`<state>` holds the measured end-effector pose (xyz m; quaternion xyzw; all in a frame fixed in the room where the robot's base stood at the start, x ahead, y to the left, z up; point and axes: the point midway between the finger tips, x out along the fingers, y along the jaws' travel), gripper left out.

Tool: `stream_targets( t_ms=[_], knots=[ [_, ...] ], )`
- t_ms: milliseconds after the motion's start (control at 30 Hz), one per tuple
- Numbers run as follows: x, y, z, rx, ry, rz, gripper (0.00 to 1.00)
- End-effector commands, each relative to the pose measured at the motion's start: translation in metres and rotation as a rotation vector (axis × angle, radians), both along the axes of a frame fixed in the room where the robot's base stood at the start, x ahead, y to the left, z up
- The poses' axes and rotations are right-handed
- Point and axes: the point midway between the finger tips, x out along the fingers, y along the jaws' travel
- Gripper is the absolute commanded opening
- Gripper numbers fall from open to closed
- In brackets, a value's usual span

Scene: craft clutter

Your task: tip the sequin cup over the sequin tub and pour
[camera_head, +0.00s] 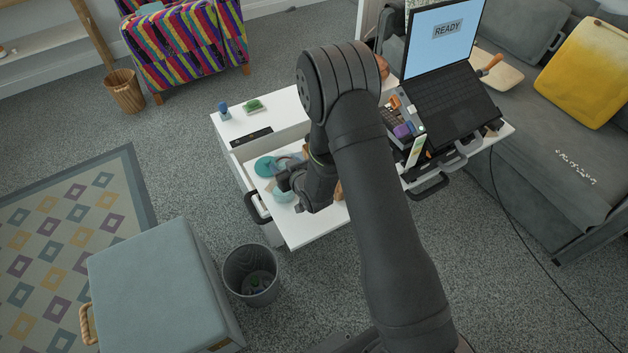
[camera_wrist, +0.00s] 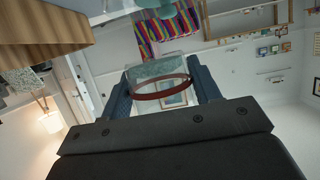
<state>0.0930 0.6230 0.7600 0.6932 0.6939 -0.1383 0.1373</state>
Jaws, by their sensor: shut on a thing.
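My gripper (camera_head: 284,178) is over the open white drawer (camera_head: 304,232) in the head view. In the wrist view its two blue fingers (camera_wrist: 163,92) are shut on a clear cup (camera_wrist: 158,69) with a reddish-brown band; it looks strongly tilted in the picture. In the head view the arm mostly hides the cup. A teal round thing (camera_head: 265,166) and a paler teal round thing (camera_head: 283,196) sit in the drawer beside and below the gripper; I cannot tell surely which is the sequin tub. No falling sequins are visible.
A laptop (camera_head: 452,105) and craft clutter (camera_head: 404,130) stand on the white desk at the right. A green-topped item (camera_head: 253,105) and a blue item (camera_head: 223,110) are at its back left. A dark bin (camera_head: 240,270) and a grey pouffe (camera_head: 150,275) stand on the floor in front.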

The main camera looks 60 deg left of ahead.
Motion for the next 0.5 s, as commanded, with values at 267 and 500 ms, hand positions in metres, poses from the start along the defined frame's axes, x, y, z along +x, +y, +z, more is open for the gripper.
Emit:
stream_targets(
  t_ms=[267, 500],
  knots=[
    [-0.023, 0.028, 0.001, 0.017, 0.000, 0.000, 0.35],
    [-0.023, 0.031, -0.007, 0.125, 0.000, -0.001, 0.35]
  ],
)
